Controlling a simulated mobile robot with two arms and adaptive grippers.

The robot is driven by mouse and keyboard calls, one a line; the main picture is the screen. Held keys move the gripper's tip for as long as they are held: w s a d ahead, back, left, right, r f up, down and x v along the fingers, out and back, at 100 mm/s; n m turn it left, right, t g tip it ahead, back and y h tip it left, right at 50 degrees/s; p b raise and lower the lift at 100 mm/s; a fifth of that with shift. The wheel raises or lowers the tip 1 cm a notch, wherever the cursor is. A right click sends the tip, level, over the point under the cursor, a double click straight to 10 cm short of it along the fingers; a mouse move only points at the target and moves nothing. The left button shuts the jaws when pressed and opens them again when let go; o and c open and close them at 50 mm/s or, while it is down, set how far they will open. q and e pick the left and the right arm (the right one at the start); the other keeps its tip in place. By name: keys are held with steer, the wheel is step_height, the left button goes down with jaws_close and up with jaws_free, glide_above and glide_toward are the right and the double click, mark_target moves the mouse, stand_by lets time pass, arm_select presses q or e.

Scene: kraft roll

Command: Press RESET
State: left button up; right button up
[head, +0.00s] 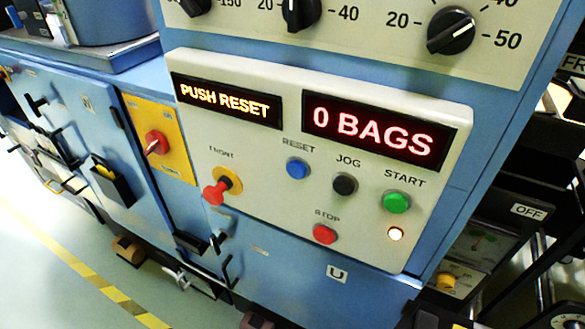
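The blue RESET button (298,168) sits on the pale control panel (262,200), under the label RESET. Nothing touches it or covers it. Above it, the left display (228,100) reads PUSH RESET in yellow letters. The right display (381,132) reads 0 BAGS in red. I make out neither of my grippers in the head view.
Right of RESET are a black JOG button (345,184) and a green START button (396,202). A red STOP button (325,234) is below. A red FRONT knob (216,192) juts out at left. A small lamp (395,234) glows. Rotary dials (451,31) are above.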

stand_by(0.3)
arm_select(q)
jaws_close()
stand_by(1.2)
